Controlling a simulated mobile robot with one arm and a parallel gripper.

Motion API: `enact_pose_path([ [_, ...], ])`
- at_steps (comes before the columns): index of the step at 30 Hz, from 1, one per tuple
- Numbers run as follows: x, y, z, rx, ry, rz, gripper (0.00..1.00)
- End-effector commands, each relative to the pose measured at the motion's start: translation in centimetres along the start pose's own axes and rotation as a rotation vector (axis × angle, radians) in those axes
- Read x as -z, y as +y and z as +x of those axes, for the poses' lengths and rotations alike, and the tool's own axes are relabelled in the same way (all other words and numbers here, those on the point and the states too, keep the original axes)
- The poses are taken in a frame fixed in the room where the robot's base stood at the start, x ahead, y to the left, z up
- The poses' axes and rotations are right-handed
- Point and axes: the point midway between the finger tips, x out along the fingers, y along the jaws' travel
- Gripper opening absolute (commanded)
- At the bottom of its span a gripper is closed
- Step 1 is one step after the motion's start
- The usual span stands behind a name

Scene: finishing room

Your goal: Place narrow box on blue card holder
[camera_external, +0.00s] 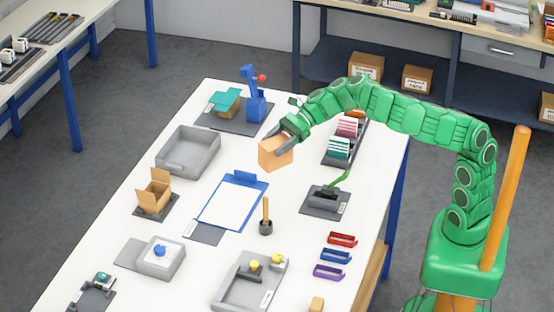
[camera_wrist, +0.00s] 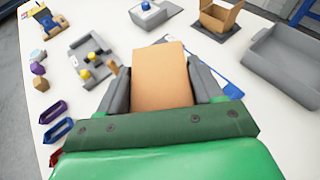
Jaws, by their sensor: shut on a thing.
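My gripper (camera_external: 284,141) is shut on a tan box (camera_external: 272,155) and holds it above the white table. In the wrist view the box (camera_wrist: 163,82) sits between the two grey fingers of my gripper (camera_wrist: 157,72). The blue card holder (camera_external: 335,256) lies at the right side of the table, between a red holder (camera_external: 342,240) and a purple holder (camera_external: 328,271). In the wrist view the blue holder (camera_wrist: 58,131) is at the left, well apart from the held box.
A blue clipboard (camera_external: 232,203) and a grey tray (camera_external: 188,151) lie near the held box. An upright wooden-handled tool (camera_external: 266,214) and a grey tray with yellow knobs (camera_external: 250,284) stand nearer the holders. An open carton (camera_external: 155,194) stands at left.

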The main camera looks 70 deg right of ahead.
Motion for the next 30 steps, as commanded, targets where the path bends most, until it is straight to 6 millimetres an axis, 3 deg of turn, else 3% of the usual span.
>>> enact_pose_path([
  [6,-0.8,2.5,2.3,-0.154,0.005,-0.052,0.3],
  [12,-0.9,3.3,3.1,-0.205,0.008,-0.067,0.3],
  [30,-0.1,-0.1,7.4,-0.21,0.006,-0.066,0.3],
])
